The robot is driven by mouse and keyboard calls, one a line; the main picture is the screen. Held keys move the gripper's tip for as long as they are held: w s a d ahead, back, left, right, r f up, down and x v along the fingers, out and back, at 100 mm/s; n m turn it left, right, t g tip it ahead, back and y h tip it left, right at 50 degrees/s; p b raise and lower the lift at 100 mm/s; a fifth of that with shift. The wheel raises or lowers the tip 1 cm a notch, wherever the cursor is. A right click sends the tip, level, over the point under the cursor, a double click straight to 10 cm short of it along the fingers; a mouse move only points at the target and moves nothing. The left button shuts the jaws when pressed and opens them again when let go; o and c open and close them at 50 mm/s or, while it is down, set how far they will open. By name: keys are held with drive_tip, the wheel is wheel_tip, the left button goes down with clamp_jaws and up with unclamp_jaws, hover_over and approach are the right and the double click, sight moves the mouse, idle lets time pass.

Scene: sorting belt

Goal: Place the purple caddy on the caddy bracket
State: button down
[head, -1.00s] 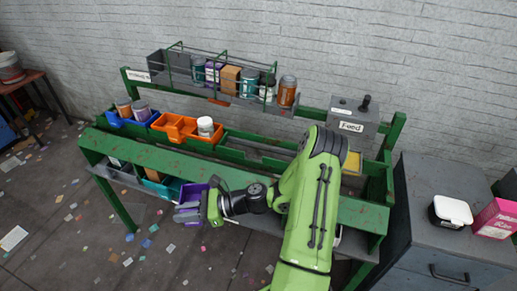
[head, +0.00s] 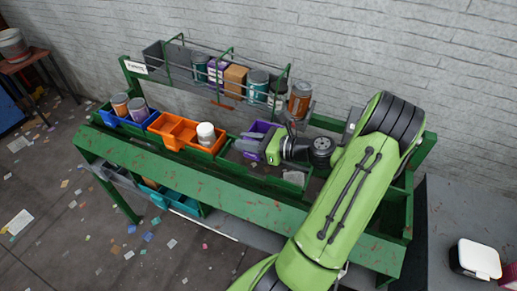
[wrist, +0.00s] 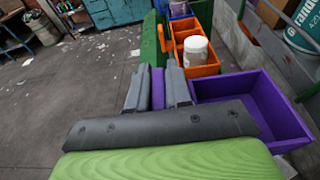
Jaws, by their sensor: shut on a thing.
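The purple caddy (head: 262,127) is an open-topped box, held over the green channel of the bench to the right of the orange caddy. My gripper (head: 254,143) is shut on it. In the wrist view the grey fingers (wrist: 158,88) pinch a purple strip, and the empty caddy tray (wrist: 262,108) extends to their right. My gripper partly hides the caddy in the head view. I cannot tell whether the caddy touches the channel. I cannot identify the caddy bracket with certainty.
An orange caddy (head: 172,127) holding a white jar (head: 206,135) stands just left of the purple caddy. A blue caddy (head: 118,117) with two jars is farther left. Behind, a wire-railed shelf (head: 192,73) holds several jars and boxes. A teal bin (head: 184,205) sits below.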

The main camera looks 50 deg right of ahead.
wheel_tip(320, 180, down, 10)
drive_tip(key=b, duration=0.4)
drive_tip(key=shift+s+a+r, duration=0.15)
drive_tip(key=shift+s+r, duration=0.1)
drive_tip(key=shift+s, duration=0.1)
drive_tip(key=shift+f, duration=0.15)
drive_tip(key=c, duration=1.1)
unclamp_jaws()
drive_tip(key=shift+o, duration=0.2)
drive_tip(key=p+v, duration=0.2)
drive_tip(key=v, duration=1)
drive_tip(key=shift+a, duration=0.1)
